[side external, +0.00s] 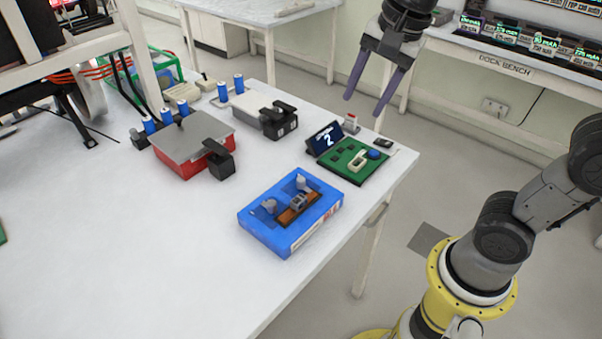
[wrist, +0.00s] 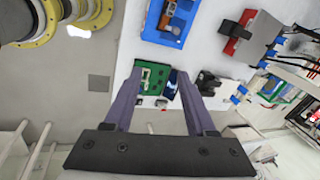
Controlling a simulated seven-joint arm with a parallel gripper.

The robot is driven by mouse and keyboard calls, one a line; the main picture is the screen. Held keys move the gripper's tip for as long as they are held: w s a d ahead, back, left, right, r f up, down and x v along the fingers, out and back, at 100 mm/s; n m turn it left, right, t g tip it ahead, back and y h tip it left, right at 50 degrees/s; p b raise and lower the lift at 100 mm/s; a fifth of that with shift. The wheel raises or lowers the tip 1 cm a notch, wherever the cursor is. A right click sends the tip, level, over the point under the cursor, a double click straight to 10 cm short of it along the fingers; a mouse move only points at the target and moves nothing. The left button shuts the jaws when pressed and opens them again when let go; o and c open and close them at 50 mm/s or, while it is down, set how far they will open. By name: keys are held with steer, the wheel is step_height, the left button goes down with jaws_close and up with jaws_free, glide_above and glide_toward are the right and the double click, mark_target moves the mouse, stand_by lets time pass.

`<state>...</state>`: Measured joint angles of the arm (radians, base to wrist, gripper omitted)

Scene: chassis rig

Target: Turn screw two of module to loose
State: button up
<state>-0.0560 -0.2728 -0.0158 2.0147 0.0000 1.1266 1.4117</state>
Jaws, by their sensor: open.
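My gripper (side external: 363,105) hangs in the air at the top of the side view, above and beyond the table's right edge. Its two purple fingers are apart with nothing between them; they also show in the wrist view (wrist: 158,70). A blue module-like box (side external: 270,238) lies on the table near its front right edge, with two grey knobs and a brown strip holding a small grey part on top. It also shows in the wrist view (wrist: 151,29). A green board (side external: 343,167) with a white part and a blue button lies behind it. I cannot tell which part is screw two.
A small display reading 2 (side external: 323,138) stands by the green board. A red box with a grey lid (side external: 190,140) and a grey-white box with black clamps (side external: 262,115) stand further back. The white table (side external: 130,255) is clear at the front left.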

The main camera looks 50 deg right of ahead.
steer(key=w+a+f+m+g, duration=0.2)
steer(key=w+f+m, duration=0.15)
steer(key=w, duration=0.45)
steer(key=n+g, duration=0.1)
glide_above(301, 179)
step_height(301, 179, down, 6)
steer(key=r, duration=0.1)
step_height(301, 179, down, 14)
steer(key=shift+r, duration=0.2)
jaws_close()
